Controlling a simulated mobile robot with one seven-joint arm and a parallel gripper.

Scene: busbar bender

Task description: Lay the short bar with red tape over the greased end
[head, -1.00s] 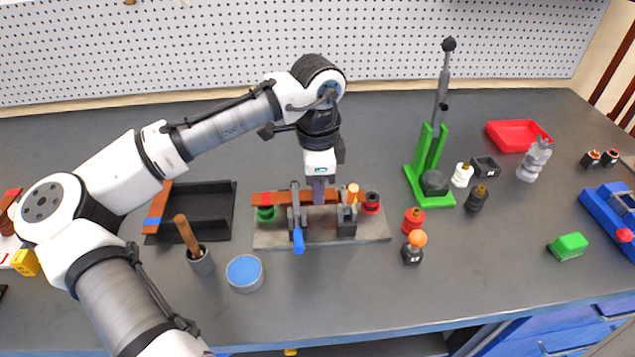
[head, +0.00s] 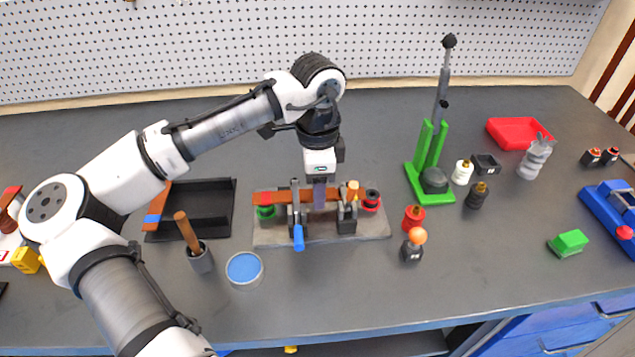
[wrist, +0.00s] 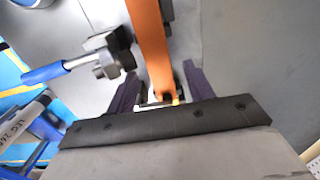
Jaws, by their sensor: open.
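A copper bar (head: 280,195) with a red-taped left end lies across the grey fixture (head: 270,237), from the green-based post (head: 265,211) toward the red-based post (head: 370,200). My gripper (head: 319,198) points down over the bar, between the blue-handled clamp (head: 298,235) and the grey block with the orange-topped piece (head: 352,190). In the wrist view the bar (wrist: 148,40) runs between my two purple fingers (wrist: 163,82), which are apart on either side of it. Whether a second bar lies beneath, and any grease, cannot be seen.
A blue-taped copper bar (head: 155,212) rests at the left edge of a black tray (head: 205,205). A brush cup (head: 200,260) and blue-topped tin (head: 244,269) stand in front. The green lever press (head: 428,165) and several insulators stand right.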

